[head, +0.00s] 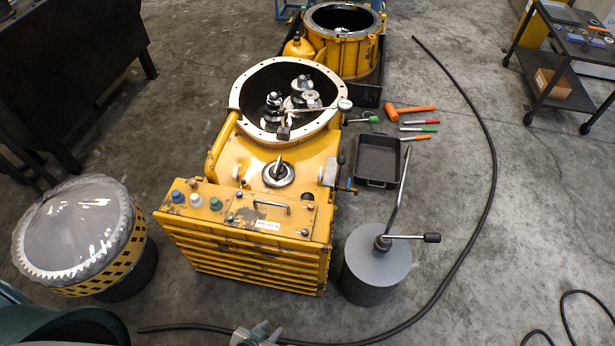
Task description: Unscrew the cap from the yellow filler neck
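The yellow filler neck (221,143) is a curved tube on the left side of the yellow transmission housing (245,155). Its upper end is near the pale flange ring. I cannot clearly make out a separate cap on it at this size. My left gripper (258,335) shows at the bottom edge, partly cut off, well below and apart from the filler neck. Whether its fingers are open or shut is unclear. My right gripper is out of view.
A grey cylinder (375,268) with a bar handle stands right. A domed part (75,230) stands left. A black tray (378,160), an orange mallet (408,109) and a black hose (490,180) lie on the floor.

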